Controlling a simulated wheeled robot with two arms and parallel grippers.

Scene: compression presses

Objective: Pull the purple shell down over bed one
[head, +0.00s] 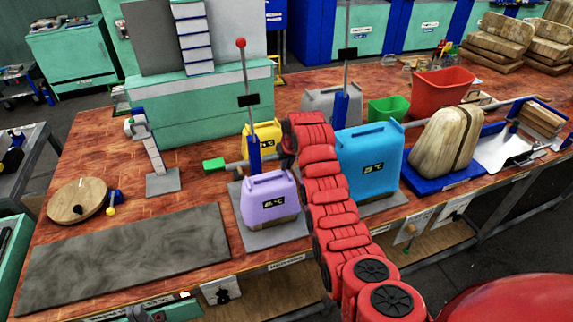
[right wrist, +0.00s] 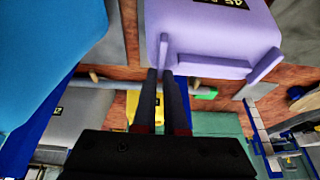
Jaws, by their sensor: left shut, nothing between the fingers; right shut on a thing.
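The purple shell (head: 269,200) stands upright over a grey base plate (head: 281,238) on the bench. A strip of brown (head: 288,220) shows under its lower edge; I cannot tell how much of bed one it covers. In the right wrist view the purple shell (right wrist: 210,35) fills the top, with a bar and a narrow tab on its near face. My right gripper (right wrist: 160,73) is shut on that tab. In the head view my red right arm reaches past the shell's right side, and the gripper is hidden. My left gripper is not in view.
A blue shell (head: 368,165) stands close on the right, beyond my arm. A rod with a red knob (head: 240,43) rises behind the purple shell; a green handle (head: 214,165) sticks out left. A grey mat (head: 125,258) lies flat and clear at the front left.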

